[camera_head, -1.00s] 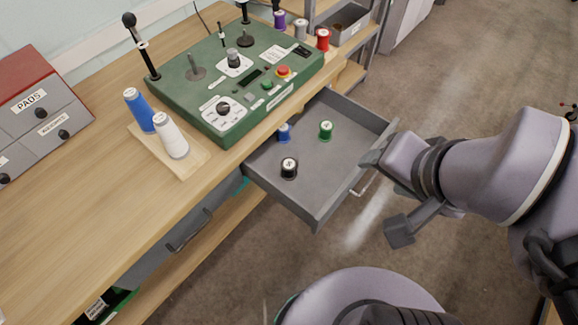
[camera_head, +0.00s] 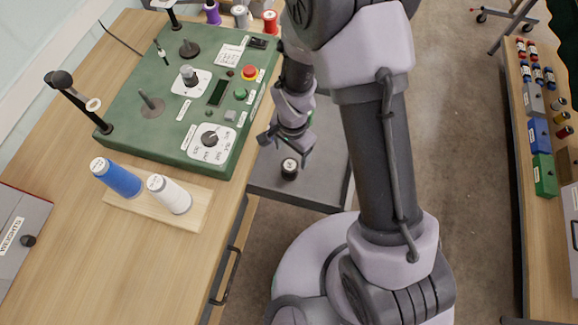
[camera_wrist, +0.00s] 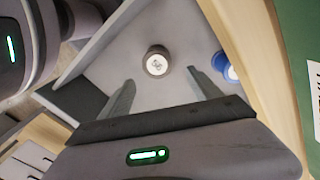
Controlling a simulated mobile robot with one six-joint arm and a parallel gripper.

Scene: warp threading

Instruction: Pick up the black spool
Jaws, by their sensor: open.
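The black spool (camera_head: 290,169) stands upright in the open grey drawer, its white top label facing up. In the wrist view the black spool (camera_wrist: 157,61) is ahead of the jaws, roughly in line with the gap between the fingers. My gripper (camera_head: 286,146) is open and empty, above the drawer and close to the spool, without visible contact. In the wrist view the two fingers of my gripper (camera_wrist: 160,88) are spread wide. A blue spool (camera_wrist: 226,66) stands to the right in the wrist view, near the drawer wall.
The drawer (camera_head: 290,194) extends from under the wooden table (camera_head: 75,232). A green control box (camera_head: 140,130) sits on the table above it. Blue and white thread cones stand on a wooden block (camera_head: 192,229). My arm hides part of the drawer.

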